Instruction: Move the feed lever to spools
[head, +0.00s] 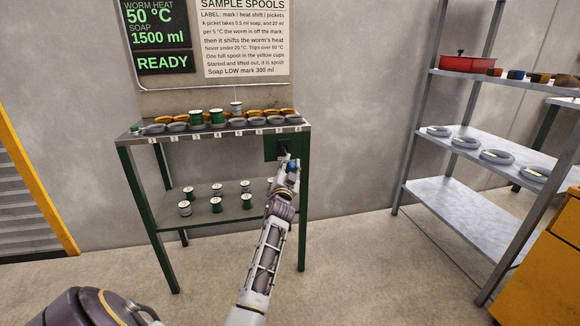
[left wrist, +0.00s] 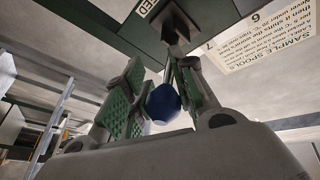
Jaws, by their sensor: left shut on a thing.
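The feed lever sits on a dark green plate (head: 271,148) at the right front of the spool table. Its blue knob (head: 292,167) shows small in the head view. In the left wrist view the blue knob (left wrist: 163,103) lies between the green-padded fingers, with a dark mount (left wrist: 176,27) above it. My left gripper (head: 289,168) is shut on this knob; it also shows in the left wrist view (left wrist: 160,110). The gripper hides much of the lever, so its setting cannot be read. My right gripper is not in view.
The table (head: 131,136) bears numbered grey and orange cups and green spools; several spools stand on its lower shelf (head: 225,212). A screen (head: 158,38) reads 50 °C, 1500 ml, READY. A metal rack (head: 440,195) stands right, an orange cabinet (head: 545,265) at lower right. The floor between is clear.

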